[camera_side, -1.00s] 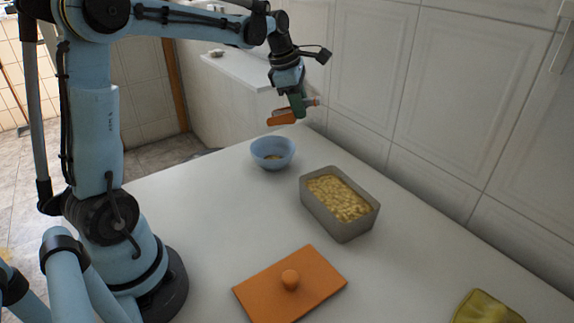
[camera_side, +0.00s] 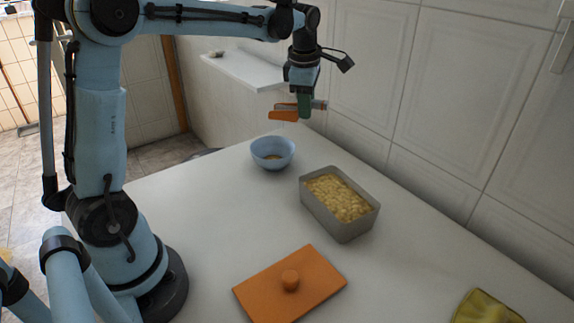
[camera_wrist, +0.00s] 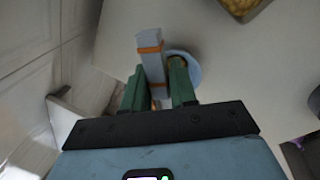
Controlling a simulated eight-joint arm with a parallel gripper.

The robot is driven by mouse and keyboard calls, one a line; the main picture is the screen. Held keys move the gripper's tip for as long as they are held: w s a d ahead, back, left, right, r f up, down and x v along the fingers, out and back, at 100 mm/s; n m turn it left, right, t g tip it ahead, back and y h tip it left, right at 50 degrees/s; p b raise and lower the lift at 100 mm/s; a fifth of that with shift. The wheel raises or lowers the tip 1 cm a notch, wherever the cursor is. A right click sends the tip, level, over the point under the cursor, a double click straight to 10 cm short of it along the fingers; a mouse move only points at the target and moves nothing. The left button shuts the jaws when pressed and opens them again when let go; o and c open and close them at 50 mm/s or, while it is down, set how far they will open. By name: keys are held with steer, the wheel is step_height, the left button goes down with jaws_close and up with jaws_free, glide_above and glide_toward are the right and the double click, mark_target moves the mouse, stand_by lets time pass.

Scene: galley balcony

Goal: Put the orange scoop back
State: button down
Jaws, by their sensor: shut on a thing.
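The orange scoop (camera_side: 284,114) is held in the air above the far end of the table, its orange head to the left and its grey handle to the right. My gripper (camera_side: 305,110) is shut on its handle. In the wrist view the grey handle with orange bands (camera_wrist: 151,58) sits between the green fingers of my gripper (camera_wrist: 157,86). The scoop's head is mostly hidden there. A blue bowl (camera_side: 272,150) with a little yellowish food in it stands on the table below the scoop. A grey bin (camera_side: 342,226) filled with yellowish pieces stands uncovered to its right.
An orange lid with a round knob (camera_side: 318,268) lies flat at the front of the white table (camera_side: 210,205). A folded yellow cloth (camera_side: 487,308) lies at the front right. The tiled wall (camera_side: 400,110) runs close behind the bin. Table between bowl and lid is clear.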

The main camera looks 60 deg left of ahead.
steer(key=s+d+m+h, duration=0.1)
steer(key=s+d+m, duration=0.5)
steer(key=s+d, duration=1.1)
steer(key=s+f+m, duration=0.2)
steer(key=s+f, duration=0.3)
steer(key=s, duration=0.3)
steer(key=w+a+f, duration=0.1)
steer(key=a+f, duration=0.1)
steer(key=a, duration=0.1)
steer(key=w+a+f, duration=0.2)
steer(key=a, duration=0.1)
steer(key=w+a+f, duration=0.1)
steer(key=a+f, duration=0.1)
steer(key=a, duration=0.1)
steer(key=shift+w+a+f, duration=0.15)
steer(key=shift+a+f, duration=0.15)
steer(key=shift+f, duration=2.05)
steer(key=shift+f, duration=0.15)
steer(key=c, duration=0.9)
jaws_free()
